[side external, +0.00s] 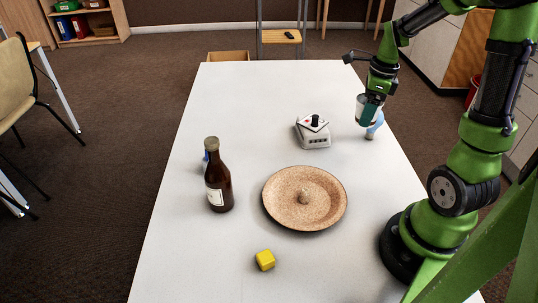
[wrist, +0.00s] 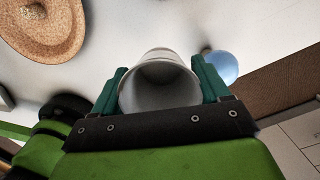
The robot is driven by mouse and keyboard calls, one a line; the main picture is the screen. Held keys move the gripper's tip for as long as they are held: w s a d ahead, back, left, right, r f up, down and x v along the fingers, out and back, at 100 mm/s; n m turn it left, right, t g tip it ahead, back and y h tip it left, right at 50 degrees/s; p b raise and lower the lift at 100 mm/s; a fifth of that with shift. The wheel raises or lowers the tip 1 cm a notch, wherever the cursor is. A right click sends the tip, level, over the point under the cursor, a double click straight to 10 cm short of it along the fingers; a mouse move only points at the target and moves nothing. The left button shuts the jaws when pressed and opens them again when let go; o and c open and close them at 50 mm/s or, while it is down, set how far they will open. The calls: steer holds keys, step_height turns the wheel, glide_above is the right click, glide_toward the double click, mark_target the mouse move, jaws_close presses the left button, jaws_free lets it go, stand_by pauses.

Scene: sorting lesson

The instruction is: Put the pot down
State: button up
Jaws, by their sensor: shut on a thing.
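The pot (side external: 361,106) is a pale grey, open-topped vessel. In the wrist view the pot (wrist: 160,80) sits between the two teal fingers, and its hollow inside shows. My gripper (side external: 370,109) is shut on it near the right edge of the white table (side external: 240,95). In the wrist view the fingers of my gripper (wrist: 160,88) press on both sides of the pot. I cannot tell for sure how far the pot's bottom is from the table.
A light blue object (side external: 375,126) stands close by the pot. A joystick box (side external: 314,131) is to the left. A cork-coloured dish (side external: 304,198), a brown bottle (side external: 218,176) and a yellow cube (side external: 265,260) are on the table. The far left part is clear.

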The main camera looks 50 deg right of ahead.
steer(key=w+d+f+m+h, duration=0.1)
steer(key=w+d+m, duration=0.7)
steer(key=w+d, duration=0.8)
steer(key=shift+m, duration=0.3)
steer(key=f, duration=1)
steer(key=shift+w+d, duration=0.2)
steer(key=shift+d, duration=0.05)
steer(key=o, duration=1)
steer(key=shift+f, duration=0.1)
